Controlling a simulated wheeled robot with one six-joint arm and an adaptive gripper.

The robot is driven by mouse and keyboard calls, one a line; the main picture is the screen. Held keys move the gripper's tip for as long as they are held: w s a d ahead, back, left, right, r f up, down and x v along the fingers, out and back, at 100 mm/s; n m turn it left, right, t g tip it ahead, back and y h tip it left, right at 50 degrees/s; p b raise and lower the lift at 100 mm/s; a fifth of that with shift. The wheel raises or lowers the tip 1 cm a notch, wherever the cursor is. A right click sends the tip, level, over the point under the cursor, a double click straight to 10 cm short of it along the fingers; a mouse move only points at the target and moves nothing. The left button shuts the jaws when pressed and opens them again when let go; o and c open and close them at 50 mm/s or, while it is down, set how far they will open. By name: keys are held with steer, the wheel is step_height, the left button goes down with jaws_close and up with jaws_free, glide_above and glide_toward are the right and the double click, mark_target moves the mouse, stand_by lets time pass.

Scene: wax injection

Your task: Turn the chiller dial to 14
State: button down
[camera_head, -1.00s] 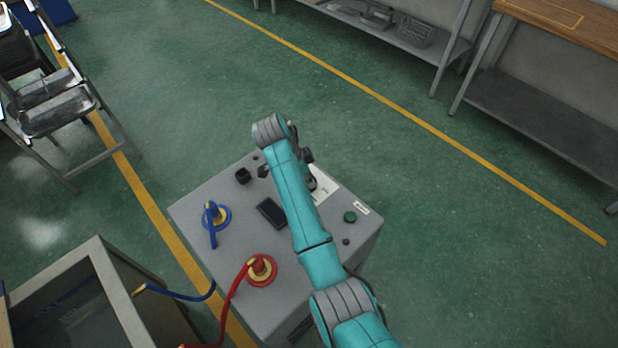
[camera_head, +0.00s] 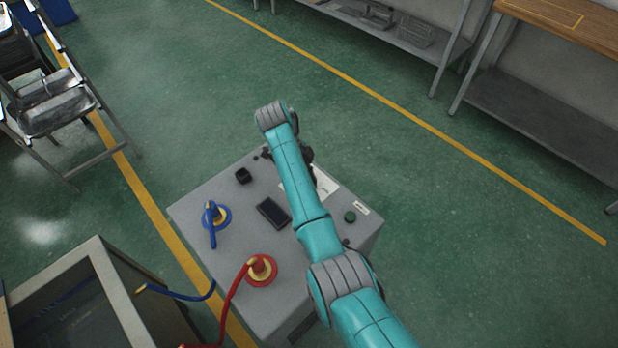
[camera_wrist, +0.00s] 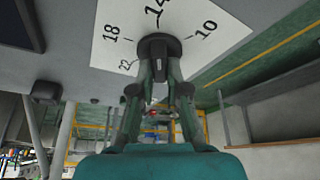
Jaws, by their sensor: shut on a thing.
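The chiller (camera_head: 245,222) is a grey box whose top carries the controls. In the wrist view the dark round dial (camera_wrist: 158,43) sits on a white scale plate (camera_wrist: 110,58) marked 10, 14, 18 and 22. The 14 is just beyond the dial, slightly left of its middle. My gripper (camera_wrist: 160,72) is shut on the dial, one finger on each side. I cannot clearly tell where the dial's pointer stands. In the head view my arm hides the dial, and part of the scale plate (camera_head: 327,184) shows beside it.
An open-topped box (camera_head: 115,290) stands left. Green floor (camera_head: 420,220) is clear at right.

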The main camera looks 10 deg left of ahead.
stand_by(0.3)
steer(key=c, duration=1.2)
jaws_free()
steer(key=shift+o, duration=0.2)
steer(key=shift+n, duration=0.3)
